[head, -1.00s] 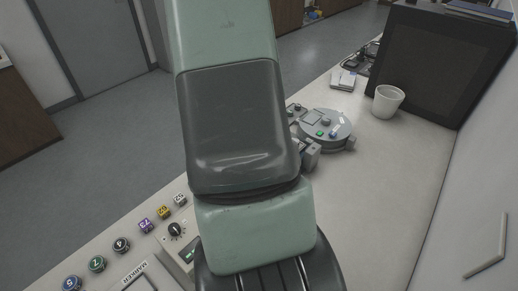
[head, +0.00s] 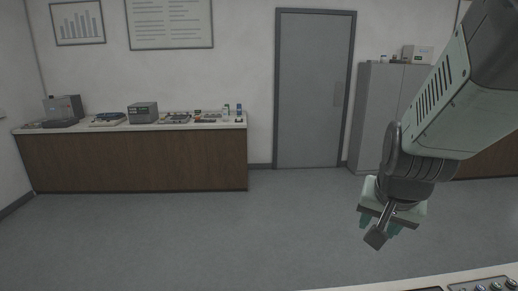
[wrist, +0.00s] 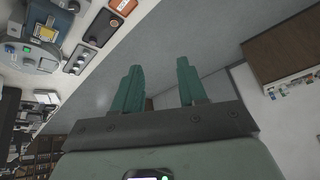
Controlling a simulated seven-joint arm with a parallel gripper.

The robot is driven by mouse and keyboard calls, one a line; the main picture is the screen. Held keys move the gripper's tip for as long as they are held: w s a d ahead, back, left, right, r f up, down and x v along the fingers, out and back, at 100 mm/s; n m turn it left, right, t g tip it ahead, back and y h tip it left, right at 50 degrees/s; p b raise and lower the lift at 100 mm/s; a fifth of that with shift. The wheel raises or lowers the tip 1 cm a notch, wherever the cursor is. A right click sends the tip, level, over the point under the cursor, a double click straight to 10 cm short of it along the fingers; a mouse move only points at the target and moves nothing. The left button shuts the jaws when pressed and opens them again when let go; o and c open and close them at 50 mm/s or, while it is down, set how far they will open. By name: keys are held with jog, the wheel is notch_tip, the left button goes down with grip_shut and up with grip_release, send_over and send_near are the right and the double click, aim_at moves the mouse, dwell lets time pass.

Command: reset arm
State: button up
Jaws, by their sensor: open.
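My gripper (head: 382,226) hangs at the right of the head view, in the air above the floor and beyond the near bench edge. In the wrist view my gripper (wrist: 160,80) shows two green fingers spread apart with nothing between them. The mounting press (wrist: 30,50) is probably the grey round device at the upper left of the wrist view, on the white bench. It is partly cut off by the frame and does not show in the head view now.
A strip of the near bench (head: 405,284) with knobs lies along the bottom right. A far counter (head: 140,160) carries several instruments. A grey door (head: 315,90) and a grey cabinet (head: 380,110) stand at the back. The floor (head: 230,235) between is clear.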

jog(key=s+a+r+n+t+y, duration=0.2)
jog(key=s+a+r+n, duration=0.3)
jog(key=s+a+r, duration=0.45)
jog(key=s+a+n+g, duration=0.1)
jog(key=s+a+n, duration=0.1)
jog(key=s+a, duration=0.2)
jog(key=shift+a, duration=0.35)
jog(key=shift+s, duration=0.1)
